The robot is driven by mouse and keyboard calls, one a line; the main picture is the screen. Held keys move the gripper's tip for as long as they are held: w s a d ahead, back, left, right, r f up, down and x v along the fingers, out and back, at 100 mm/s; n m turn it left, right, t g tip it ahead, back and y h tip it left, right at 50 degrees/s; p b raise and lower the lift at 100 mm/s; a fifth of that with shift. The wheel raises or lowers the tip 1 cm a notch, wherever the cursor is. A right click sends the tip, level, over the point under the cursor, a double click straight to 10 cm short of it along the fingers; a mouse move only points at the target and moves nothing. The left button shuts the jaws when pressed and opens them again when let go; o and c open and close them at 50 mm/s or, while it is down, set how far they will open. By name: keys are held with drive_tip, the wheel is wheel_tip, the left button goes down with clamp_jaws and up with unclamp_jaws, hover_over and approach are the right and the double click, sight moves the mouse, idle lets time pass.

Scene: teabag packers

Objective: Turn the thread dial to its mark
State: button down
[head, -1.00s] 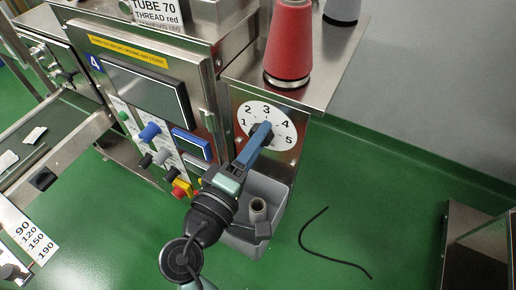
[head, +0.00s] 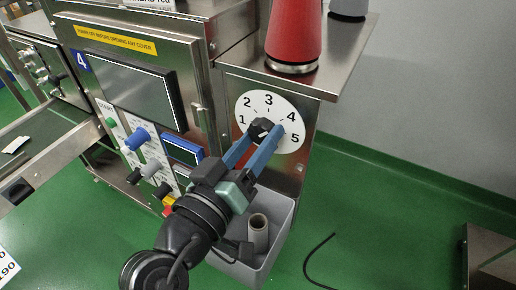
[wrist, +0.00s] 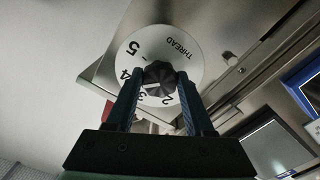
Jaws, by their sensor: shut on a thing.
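The thread dial (head: 285,109) is a white round plate numbered 1 to 5 on the steel machine side. A black faceted knob (head: 262,129) sits at its middle. My gripper (head: 263,132) has its two blue fingers shut on the knob, one on either side. In the wrist view, the knob (wrist: 159,74) is between the fingertips, and the plate (wrist: 187,67) shows the word THREAD. The knob has a small pale line, but I cannot tell exactly which number it points to. I cannot make out a separate target mark.
A red thread cone (head: 294,38) stands on the steel shelf above the dial. A grey bin (head: 283,222) with a cardboard tube (head: 258,230) hangs below. Blue and grey knobs (head: 138,139) are to the left. A black cord (head: 309,262) lies on the green floor.

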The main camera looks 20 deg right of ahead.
drive_tip(key=shift+m+b, duration=0.4)
drive_tip(key=shift+m, duration=0.2)
drive_tip(key=shift+c, duration=1.4)
unclamp_jaws()
drive_tip(key=p+v, duration=0.1)
drive_tip(key=v, duration=1.2)
